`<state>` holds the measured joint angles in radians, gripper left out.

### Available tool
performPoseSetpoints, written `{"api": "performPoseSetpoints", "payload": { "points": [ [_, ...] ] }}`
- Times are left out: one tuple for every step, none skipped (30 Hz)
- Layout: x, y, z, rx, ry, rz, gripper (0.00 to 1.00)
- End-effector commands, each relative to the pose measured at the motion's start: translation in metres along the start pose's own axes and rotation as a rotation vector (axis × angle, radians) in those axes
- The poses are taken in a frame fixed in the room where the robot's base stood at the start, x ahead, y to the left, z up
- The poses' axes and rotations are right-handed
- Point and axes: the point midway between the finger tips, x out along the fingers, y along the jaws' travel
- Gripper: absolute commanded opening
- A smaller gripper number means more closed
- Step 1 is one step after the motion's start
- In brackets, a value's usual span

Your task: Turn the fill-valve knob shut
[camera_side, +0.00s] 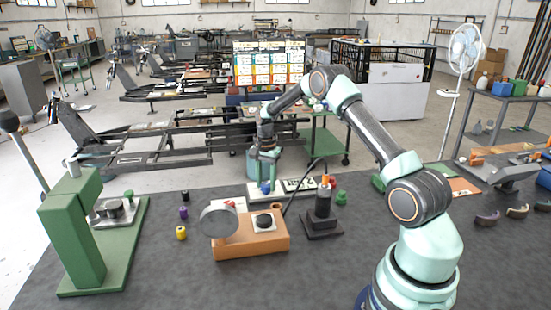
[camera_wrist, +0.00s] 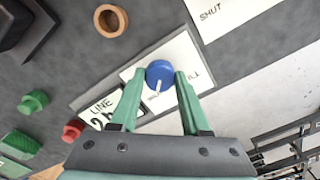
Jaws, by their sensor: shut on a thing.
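The fill-valve knob (camera_wrist: 160,71) is round and blue with a white pointer mark. It sits on a white plate (camera_wrist: 188,50) with partly hidden lettering ending in "ILL". The pointer aims toward the bottom of the wrist view, slightly left. My gripper (camera_wrist: 160,74) is shut on the knob, one green finger on each side. In the side view my gripper (camera_side: 265,165) reaches down to the knob (camera_side: 265,187) at the bench's far edge. A white label reading "SHUT" (camera_wrist: 212,12) lies apart from the knob. A "LINE" label (camera_wrist: 100,107) is partly hidden by a finger.
A dark post on a square base (camera_side: 322,220) stands right of the knob. A green press (camera_side: 75,235) stands at left. Small red (camera_wrist: 73,130) and green (camera_wrist: 33,102) parts lie nearby.

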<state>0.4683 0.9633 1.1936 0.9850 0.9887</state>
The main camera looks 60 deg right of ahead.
Motion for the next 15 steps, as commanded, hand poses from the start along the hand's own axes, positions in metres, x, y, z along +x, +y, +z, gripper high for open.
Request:
{"api": "performPoseSetpoints", "payload": {
  "points": [
    [-0.0019, -0.0005, -0.0009, 0.003, 0.001, -0.002, 0.00],
    [-0.0019, -0.0004, -0.0009, 0.003, 0.001, -0.002, 0.00],
    [-0.0019, -0.0004, -0.0009, 0.004, 0.001, -0.002, 0.00],
    [-0.0020, -0.0004, -0.0009, 0.004, 0.001, -0.002, 0.00],
    [-0.0020, -0.0004, -0.0009, 0.004, 0.001, -0.002, 0.00],
    [-0.0020, -0.0004, -0.0009, 0.003, 0.001, -0.002, 0.00],
    [-0.0020, -0.0004, -0.0010, 0.003, 0.001, -0.002, 0.00],
    [-0.0020, -0.0004, -0.0010, 0.003, 0.001, -0.002, 0.00],
    [-0.0020, -0.0004, -0.0010, 0.003, 0.001, -0.002, 0.00],
    [-0.0020, -0.0004, -0.0010, 0.003, 0.001, -0.002, 0.00],
    [-0.0021, -0.0004, -0.0010, 0.003, 0.001, -0.002, 0.50],
    [-0.0020, -0.0004, -0.0010, 0.003, 0.002, -0.002, 0.65],
    [-0.0019, -0.0004, -0.0010, 0.003, 0.001, -0.002, 0.76],
    [-0.0018, -0.0003, -0.0010, 0.003, 0.001, -0.002, 0.76],
    [-0.0016, -0.0003, -0.0009, 0.003, 0.001, -0.002, 0.76]
  ]
}}
